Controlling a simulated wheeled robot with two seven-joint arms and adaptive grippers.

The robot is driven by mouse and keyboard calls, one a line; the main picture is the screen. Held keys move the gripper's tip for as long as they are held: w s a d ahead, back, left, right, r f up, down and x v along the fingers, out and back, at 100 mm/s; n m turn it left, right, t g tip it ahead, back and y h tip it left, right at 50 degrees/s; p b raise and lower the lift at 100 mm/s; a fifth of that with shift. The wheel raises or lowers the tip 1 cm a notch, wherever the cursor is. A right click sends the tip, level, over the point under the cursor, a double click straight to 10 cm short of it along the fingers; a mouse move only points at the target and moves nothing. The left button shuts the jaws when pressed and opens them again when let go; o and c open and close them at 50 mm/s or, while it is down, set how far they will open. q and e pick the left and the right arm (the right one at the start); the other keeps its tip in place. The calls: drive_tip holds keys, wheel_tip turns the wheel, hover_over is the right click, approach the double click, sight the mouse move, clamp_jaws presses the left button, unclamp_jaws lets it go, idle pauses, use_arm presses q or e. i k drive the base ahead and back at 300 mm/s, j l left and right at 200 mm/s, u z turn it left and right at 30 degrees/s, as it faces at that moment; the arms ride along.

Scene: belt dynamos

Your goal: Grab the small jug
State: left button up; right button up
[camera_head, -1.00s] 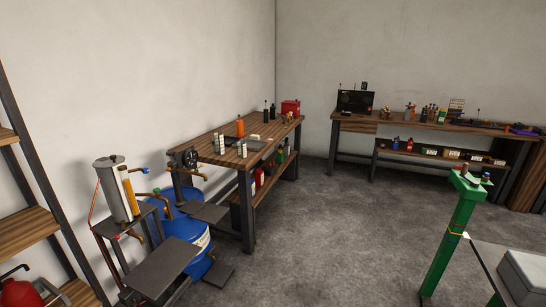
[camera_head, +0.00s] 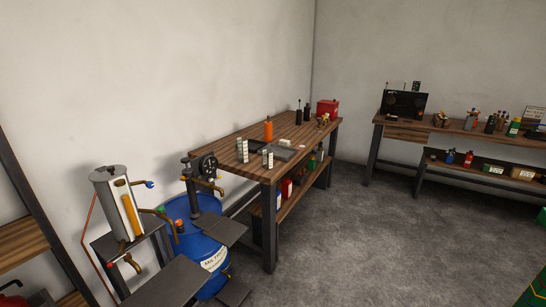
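I cannot pick out a small jug with certainty. A red can-like container (camera_head: 327,108) stands at the far end of the wooden workbench (camera_head: 217,141) by the wall. An orange bottle (camera_head: 268,130) stands nearer on the same bench. Red containers (camera_head: 287,189) sit on its lower shelf, partly hidden by the bench leg. Neither of my grippers shows in the head view.
A blue barrel (camera_head: 190,262) and a metal cylinder on a stand (camera_head: 117,206) are at the lower left. A second workbench (camera_head: 405,132) with bottles and a black radio (camera_head: 404,104) runs along the back wall. The grey floor (camera_head: 350,235) in the middle is clear.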

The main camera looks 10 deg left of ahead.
sight(267, 159)
drive_tip(key=i, duration=1.25)
drive_tip(key=z, duration=0.5)
